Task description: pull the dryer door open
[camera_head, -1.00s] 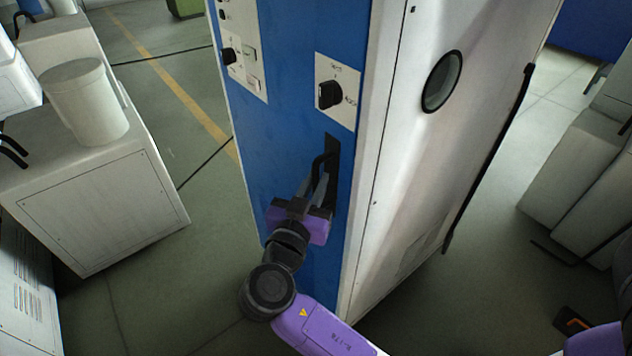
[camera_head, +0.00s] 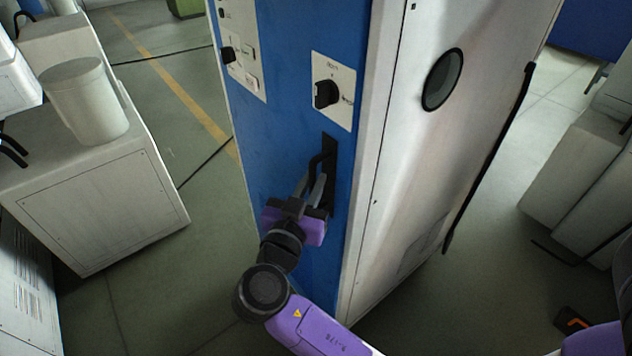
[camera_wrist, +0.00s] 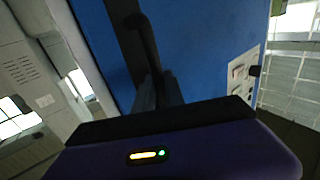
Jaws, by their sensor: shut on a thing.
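The dryer door (camera_head: 277,157) is the blue front panel of a tall white cabinet (camera_head: 425,170). A black handle (camera_head: 329,160) on a dark backing plate stands on the lower part of the door. My gripper (camera_head: 318,184) is shut on the handle's lower part, reaching it from below and left. In the wrist view the handle (camera_wrist: 146,38) runs down between my grey fingers (camera_wrist: 160,92), against the blue door (camera_wrist: 200,50). The fingers partly hide the handle's lower end.
A black rotary knob (camera_head: 327,94) on a white plate sits above the handle, with a second control plate (camera_head: 241,62) to its left. A grey cabinet with a white cylinder (camera_head: 84,100) stands at left. Floor between (camera_head: 190,150) is clear.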

